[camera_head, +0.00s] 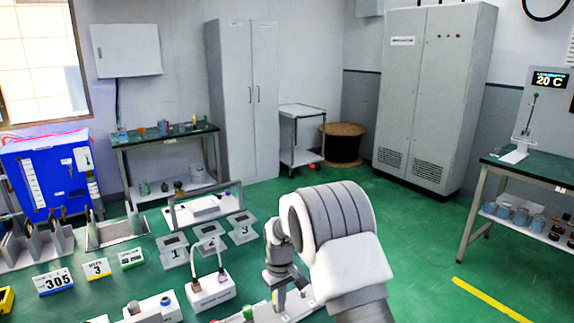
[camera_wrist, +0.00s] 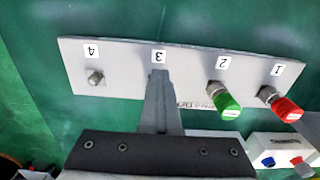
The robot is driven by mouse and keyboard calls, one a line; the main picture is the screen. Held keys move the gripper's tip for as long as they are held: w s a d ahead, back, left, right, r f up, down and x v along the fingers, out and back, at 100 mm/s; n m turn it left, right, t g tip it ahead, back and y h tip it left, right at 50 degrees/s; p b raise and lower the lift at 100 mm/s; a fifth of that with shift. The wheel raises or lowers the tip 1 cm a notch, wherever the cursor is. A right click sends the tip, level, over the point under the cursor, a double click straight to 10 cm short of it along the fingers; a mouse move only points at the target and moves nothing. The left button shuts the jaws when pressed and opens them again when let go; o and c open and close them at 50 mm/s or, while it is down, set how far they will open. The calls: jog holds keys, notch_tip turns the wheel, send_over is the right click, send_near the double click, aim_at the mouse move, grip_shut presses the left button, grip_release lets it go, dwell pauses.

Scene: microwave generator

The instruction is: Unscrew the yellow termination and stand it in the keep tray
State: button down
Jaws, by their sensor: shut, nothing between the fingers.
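My gripper (camera_wrist: 160,80) is shut, with its fingertips over position 3 of a pale panel (camera_wrist: 125,72) marked 1 to 4. The fingers hide whatever is at position 3. A green-capped termination (camera_wrist: 228,103) is at position 2 and a red-capped one (camera_wrist: 286,106) at position 1. Position 4 holds a bare metal connector (camera_wrist: 96,77). No yellow termination is clearly seen in either view. In the head view my arm covers much of the panel, and its green cap (camera_head: 248,311) shows at the lower edge. I cannot tell which item is the keep tray.
A white block with a cable loop (camera_head: 208,291) and another with a blue cap (camera_head: 166,301) stand left of the panel. Numbered grey plates (camera_head: 208,243) lie behind. A metal open-topped holder (camera_head: 118,236) stands at the left. A yellow object (camera_head: 5,299) shows at the left edge.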

jog(key=shift+w+d+r, duration=0.15)
jog(key=shift+w+d, duration=0.3)
jog(key=shift+w, duration=0.25)
jog(key=shift+s+d, duration=0.25)
jog(key=shift+d, duration=0.1)
notch_tip(320, 180, up, 6)
jog(key=p, duration=0.3)
jog(key=shift+s, duration=0.15)
